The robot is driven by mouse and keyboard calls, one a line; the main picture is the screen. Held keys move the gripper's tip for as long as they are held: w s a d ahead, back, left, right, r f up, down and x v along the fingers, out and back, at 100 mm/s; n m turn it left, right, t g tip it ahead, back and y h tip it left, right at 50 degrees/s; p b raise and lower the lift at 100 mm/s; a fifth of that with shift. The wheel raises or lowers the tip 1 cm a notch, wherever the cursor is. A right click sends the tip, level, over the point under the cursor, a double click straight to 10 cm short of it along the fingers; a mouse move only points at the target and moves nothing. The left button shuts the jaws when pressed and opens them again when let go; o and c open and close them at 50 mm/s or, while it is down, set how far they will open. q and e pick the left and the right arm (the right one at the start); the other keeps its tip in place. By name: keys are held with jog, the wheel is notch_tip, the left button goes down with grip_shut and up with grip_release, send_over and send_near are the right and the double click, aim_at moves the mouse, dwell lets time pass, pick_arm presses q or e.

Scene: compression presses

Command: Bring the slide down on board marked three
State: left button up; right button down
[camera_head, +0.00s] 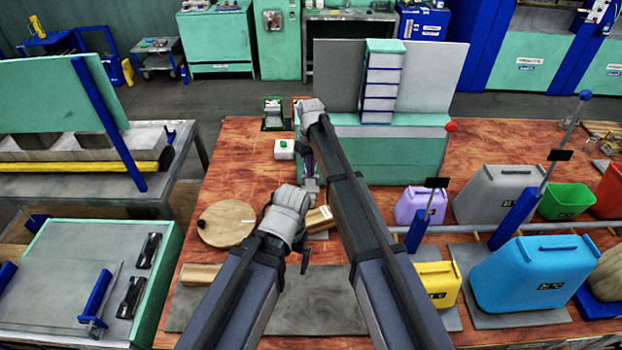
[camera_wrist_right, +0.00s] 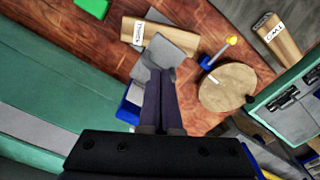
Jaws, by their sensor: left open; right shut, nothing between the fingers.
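A wooden board with a white label (camera_head: 319,218) lies on the table beside my left gripper (camera_head: 297,258); I cannot read its mark. In the right wrist view a labelled board (camera_wrist_right: 158,37) lies beyond my fingers, and another labelled board (camera_wrist_right: 277,37) is at upper right; neither label is readable to me. My left gripper is open, low over the front of the table, with nothing visible in it. My right gripper (camera_head: 312,187) is shut and empty, pointing down; its fingertips (camera_wrist_right: 160,73) are in front of grey plates. The teal press (camera_head: 405,150) with tall grey panels stands behind it.
A round wooden disc (camera_head: 227,223) lies left of my left gripper. A white box with a green button (camera_head: 284,149) stands left of the press. A red knob (camera_head: 451,126) is at the press's right. Coloured canisters, including a blue one (camera_head: 530,270), crowd the right.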

jog(key=shift+f, duration=0.15)
jog(key=shift+f+b, duration=8.1)
jog(key=shift+b, duration=0.15)
jog(key=shift+r, duration=0.1)
jog(key=shift+r+p, duration=3)
jog(key=shift+p, duration=0.1)
